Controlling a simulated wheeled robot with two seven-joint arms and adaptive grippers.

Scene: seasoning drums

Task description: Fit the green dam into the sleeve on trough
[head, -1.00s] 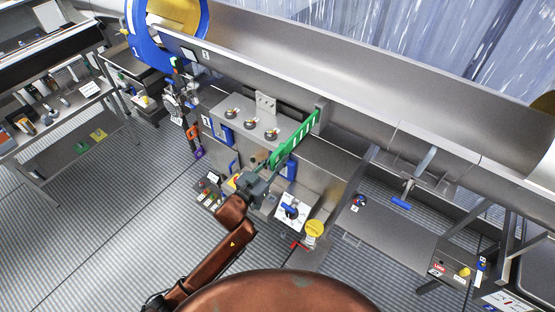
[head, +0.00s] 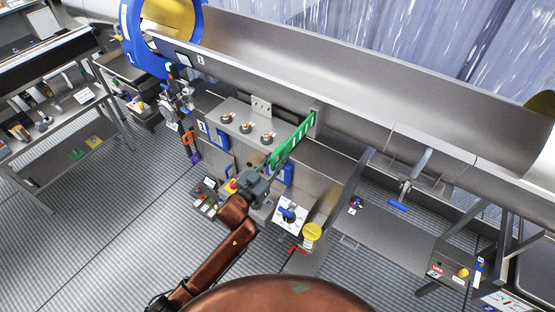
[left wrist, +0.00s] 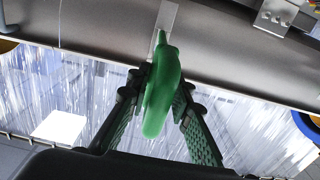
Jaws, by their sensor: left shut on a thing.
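The dam's far end is at the grey upright sleeve (head: 317,124) on the trough's near side. I cannot tell whether it is in the sleeve or just in front. In the left wrist view, the dam (left wrist: 161,90) stands between the fingers of my left gripper (left wrist: 160,100), its narrow far end overlapping the pale sleeve strip (left wrist: 167,16). My right gripper is not in view.
A grey cabinet with several round knobs (head: 246,127) stands below the dam on the left. A white panel with a blue handle (head: 288,215) and a yellow knob (head: 312,232) lie near the gripper. A blue ring (head: 135,42) surrounds the trough's left end.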

